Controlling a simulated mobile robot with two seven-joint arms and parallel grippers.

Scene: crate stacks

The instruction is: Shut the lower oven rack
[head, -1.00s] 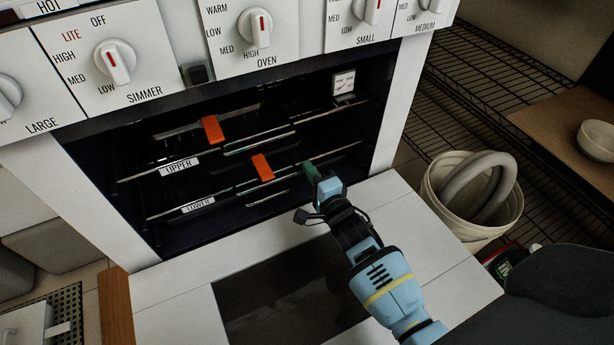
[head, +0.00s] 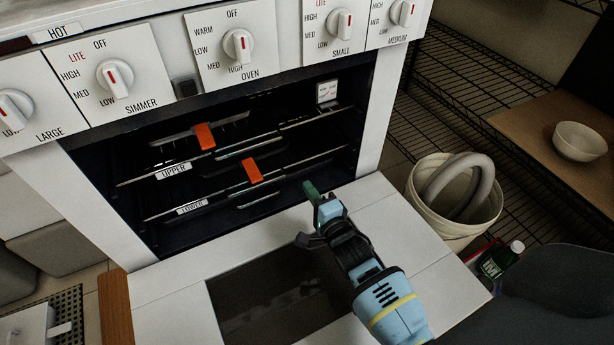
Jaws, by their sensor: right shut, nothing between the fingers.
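The white oven stands with its door (head: 375,208) folded down and open. Inside, the lower rack (head: 300,164) carries a LOWER label (head: 192,207) and an orange tab (head: 252,170). The upper rack (head: 285,128) above it carries an UPPER label (head: 173,171) and another orange tab (head: 204,136). Both racks appear to lie within the oven opening. My right gripper (head: 309,212) is shut and empty. It is over the open door, in front of and to the right of the lower rack's front, apparently apart from it. My left gripper is not in view.
Control knobs (head: 238,46) line the panel above the opening. Wire shelving and a wooden shelf with a white bowl (head: 579,141) are at the right.

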